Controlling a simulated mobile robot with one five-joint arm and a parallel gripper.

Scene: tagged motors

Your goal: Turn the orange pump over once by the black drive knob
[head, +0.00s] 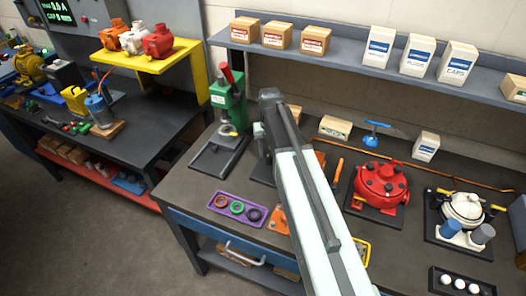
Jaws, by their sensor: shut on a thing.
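My arm (318,215) reaches up from the lower right across the workbench and covers its middle. My gripper does not show; it is hidden behind the arm or too small to make out. An orange piece (278,221) shows at the arm's left edge near the front of the bench, and a bit of orange (320,159) shows at its right edge. Whether either belongs to the orange pump I cannot tell. The pump's body and the black drive knob cannot be made out.
A red round housing (381,184) and a white one (462,210) stand on dark plates to the right. A purple tray (237,209) with rings lies left of the arm. A green press (228,100) stands behind it. Boxes line the shelf (345,50).

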